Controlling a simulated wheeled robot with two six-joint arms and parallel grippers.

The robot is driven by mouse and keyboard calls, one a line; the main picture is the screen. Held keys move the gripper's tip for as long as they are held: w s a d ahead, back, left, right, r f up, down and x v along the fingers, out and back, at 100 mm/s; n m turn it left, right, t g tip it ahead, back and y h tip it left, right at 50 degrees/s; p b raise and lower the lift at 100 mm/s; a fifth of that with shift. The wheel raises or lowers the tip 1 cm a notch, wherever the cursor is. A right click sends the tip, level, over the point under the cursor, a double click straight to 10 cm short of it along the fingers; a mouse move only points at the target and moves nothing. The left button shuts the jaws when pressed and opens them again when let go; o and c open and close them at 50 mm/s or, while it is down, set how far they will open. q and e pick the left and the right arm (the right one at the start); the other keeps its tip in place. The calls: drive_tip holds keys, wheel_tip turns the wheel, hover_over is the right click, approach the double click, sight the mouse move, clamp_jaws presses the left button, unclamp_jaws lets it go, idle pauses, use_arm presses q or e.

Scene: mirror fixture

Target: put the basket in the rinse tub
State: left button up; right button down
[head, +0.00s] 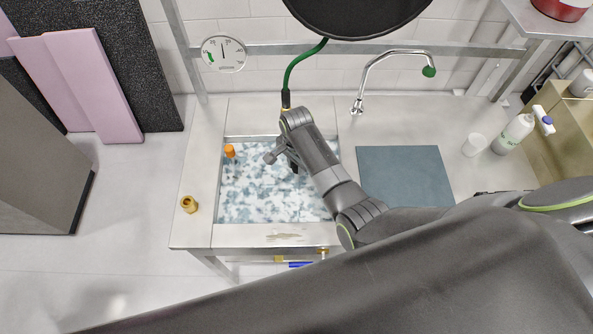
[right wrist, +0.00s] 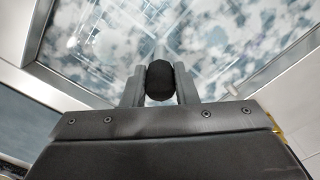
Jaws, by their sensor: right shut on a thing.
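The rinse tub (head: 300,229) is a steel basin set in the bench, full of mottled blue-white liquid. My right gripper (head: 288,163) is over the tub, pointing down. In the right wrist view, my right gripper (right wrist: 160,84) is shut on a rounded black grip (right wrist: 159,80), which looks like the basket's handle. Thin pale lines beyond the grip look like the wire basket (right wrist: 168,42), at or in the liquid; I cannot tell its depth. In the head view my arm hides most of the basket. My left gripper is not in view.
An orange piece (head: 229,151) is at the tub's left side. A brass fitting (head: 189,204) stands on the left rim. A green hose (head: 297,66) hangs behind, beside a tap (head: 394,53). A blue-grey mat (head: 405,178), white cup (head: 474,145) and bottle (head: 512,134) are to the right.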

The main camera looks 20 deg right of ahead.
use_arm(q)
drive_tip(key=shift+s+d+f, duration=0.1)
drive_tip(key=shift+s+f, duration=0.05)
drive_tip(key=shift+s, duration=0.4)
use_arm(e)
drive_tip(key=shift+f, duration=1.95)
drive_tip(key=c, duration=1.1)
unclamp_jaws()
drive_tip(key=shift+f, duration=0.1)
drive_tip(key=shift+c, duration=0.2)
drive_tip(key=shift+r, duration=0.25)
use_arm(q)
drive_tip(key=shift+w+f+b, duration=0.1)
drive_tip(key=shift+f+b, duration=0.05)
drive_tip(key=shift+b, duration=0.15)
use_arm(e)
wheel_tip(320, 180, up, 12)
drive_tip(key=shift+f, duration=0.1)
